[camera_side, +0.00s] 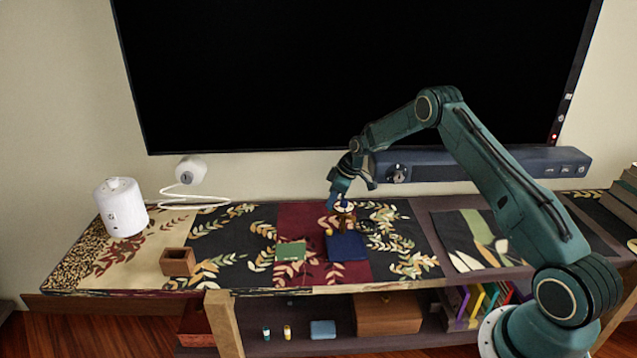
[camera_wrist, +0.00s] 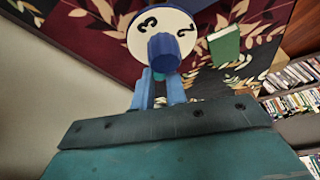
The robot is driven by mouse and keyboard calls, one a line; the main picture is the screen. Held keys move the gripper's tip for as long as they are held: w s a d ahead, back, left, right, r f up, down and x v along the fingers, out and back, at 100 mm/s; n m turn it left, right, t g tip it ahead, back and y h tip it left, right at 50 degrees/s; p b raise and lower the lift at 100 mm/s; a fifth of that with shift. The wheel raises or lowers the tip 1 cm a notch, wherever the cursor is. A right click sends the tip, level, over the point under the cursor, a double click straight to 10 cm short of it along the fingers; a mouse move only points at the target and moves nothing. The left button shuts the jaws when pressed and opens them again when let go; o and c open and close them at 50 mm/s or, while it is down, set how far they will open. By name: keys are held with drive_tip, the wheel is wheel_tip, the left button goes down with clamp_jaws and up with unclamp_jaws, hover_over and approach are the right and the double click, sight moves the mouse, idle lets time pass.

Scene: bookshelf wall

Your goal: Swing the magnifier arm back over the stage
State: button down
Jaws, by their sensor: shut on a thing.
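My gripper (camera_side: 342,203) points down over the table and is shut on a blue knob (camera_wrist: 163,48). The knob stands at the middle of a white disc (camera_wrist: 144,22) marked with dark numerals, a 3 and a 2 showing. In the side view the disc sits at my fingertips above a short brownish post, just behind a flat dark blue block (camera_side: 347,247). A dark ring shape (camera_side: 368,227) shows right of the post, hard to make out against the leaf pattern. I cannot tell which part is the magnifier arm and which is the stage.
A flat green block (camera_side: 291,252) lies left of the blue block. An open wooden box (camera_side: 178,262), a white cylinder (camera_side: 121,207) and a white lamp (camera_side: 190,172) stand further left. A long blue-grey bar (camera_side: 480,163) runs behind, under the dark screen (camera_side: 350,75).

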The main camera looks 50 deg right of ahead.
drive_tip(key=c, duration=1.4)
unclamp_jaws()
drive_tip(key=shift+r, duration=0.1)
drive_tip(key=v, duration=1.3)
drive_tip(key=shift+s+r, duration=0.2)
drive_tip(key=shift+r, duration=0.1)
drive_tip(key=shift+d, duration=0.15)
